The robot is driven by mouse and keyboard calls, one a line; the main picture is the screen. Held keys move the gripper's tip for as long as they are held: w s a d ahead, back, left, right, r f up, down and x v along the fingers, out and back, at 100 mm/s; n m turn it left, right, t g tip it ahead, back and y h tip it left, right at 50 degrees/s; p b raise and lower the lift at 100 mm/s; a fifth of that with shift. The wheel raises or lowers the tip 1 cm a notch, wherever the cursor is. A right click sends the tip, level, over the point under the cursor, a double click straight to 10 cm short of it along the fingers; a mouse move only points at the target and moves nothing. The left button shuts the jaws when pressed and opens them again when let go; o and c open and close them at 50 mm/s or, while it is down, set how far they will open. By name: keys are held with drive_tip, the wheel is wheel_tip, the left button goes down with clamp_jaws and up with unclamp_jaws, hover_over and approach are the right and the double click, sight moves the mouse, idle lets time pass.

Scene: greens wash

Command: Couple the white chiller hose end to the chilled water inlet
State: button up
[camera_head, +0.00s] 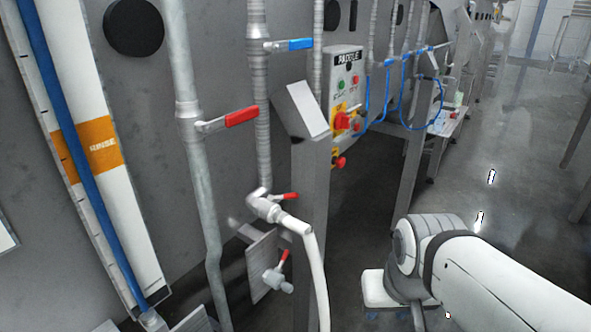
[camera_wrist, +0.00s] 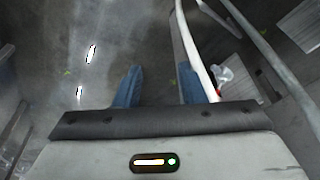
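A white hose (camera_head: 318,270) hangs in the head view. Its upper end meets a pale fitting (camera_head: 268,208) with a red lever; whether it is locked on I cannot tell. Below, a small valve (camera_head: 278,278) with a red lever and a short outlet sits on a grey plate. No label shows which port is the chilled water inlet. In the wrist view my gripper (camera_wrist: 159,72) has two blue fingers spread apart with nothing between them. The white hose (camera_wrist: 194,48) runs just right of the right finger; contact is unclear. A pale fitting (camera_wrist: 223,76) shows beyond it.
A steel post (camera_head: 311,180) stands beside the hose. Pipes with a red-handled valve (camera_head: 228,120) and a blue-handled valve (camera_head: 288,45) run up the left. A control panel (camera_head: 345,95) is behind. The wet floor (camera_head: 500,190) at right is largely clear.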

sight(295, 196)
drive_tip(key=w+d+r+m+t, duration=0.15)
drive_tip(key=w+t, duration=0.25)
drive_tip(key=w, duration=0.6)
drive_tip(key=w+d+r+t, duration=0.15)
drive_tip(key=w+t, duration=0.25)
drive_tip(key=w, duration=0.5)
drive_tip(key=w+a+r+n+t+y+b, duration=0.1)
drive_tip(key=w+a+r+t+y, duration=0.15)
drive_tip(key=w+a+y, duration=0.35)
drive_tip(key=a+y, duration=0.2)
drive_tip(key=s+a+n+g+y, duration=0.1)
drive_tip(key=a+y, duration=0.2)
drive_tip(key=s+a+n+g+y, duration=0.1)
drive_tip(key=a+y, duration=0.2)
drive_tip(key=shift+s+a+f+g, duration=0.1)
drive_tip(key=shift+a+f+g, duration=0.1)
drive_tip(key=shift+f+g, duration=0.05)
drive_tip(key=shift+a, duration=0.3)
drive_tip(key=x, duration=0.7)
drive_tip(key=shift+p, duration=0.3)
